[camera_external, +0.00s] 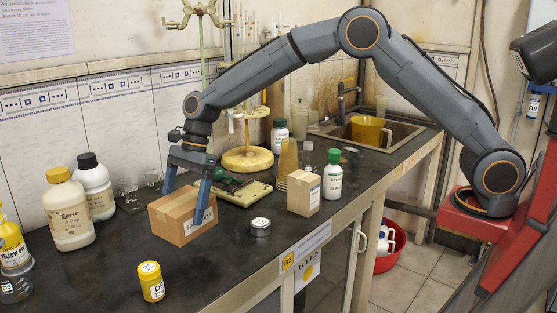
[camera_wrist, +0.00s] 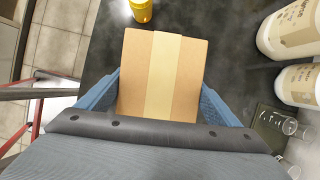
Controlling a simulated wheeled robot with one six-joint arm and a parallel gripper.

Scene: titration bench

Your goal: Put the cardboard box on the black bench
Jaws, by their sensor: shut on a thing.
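The cardboard box (camera_external: 180,214) is brown with a paler tape strip and a white label on its right side. It is at the black bench (camera_external: 120,265), toward the left in the outside view; I cannot tell whether its underside touches the bench. My gripper (camera_external: 187,184) is above it, pointing down, with its blue fingers on opposite sides of the box. In the wrist view the box (camera_wrist: 162,78) fills the space between the two fingers, so my gripper is shut on it. Its underside is hidden.
A yellow-capped jar (camera_external: 151,281) and a small metal tin (camera_external: 260,227) stand near the front. White bottles (camera_external: 68,209) stand to the left.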

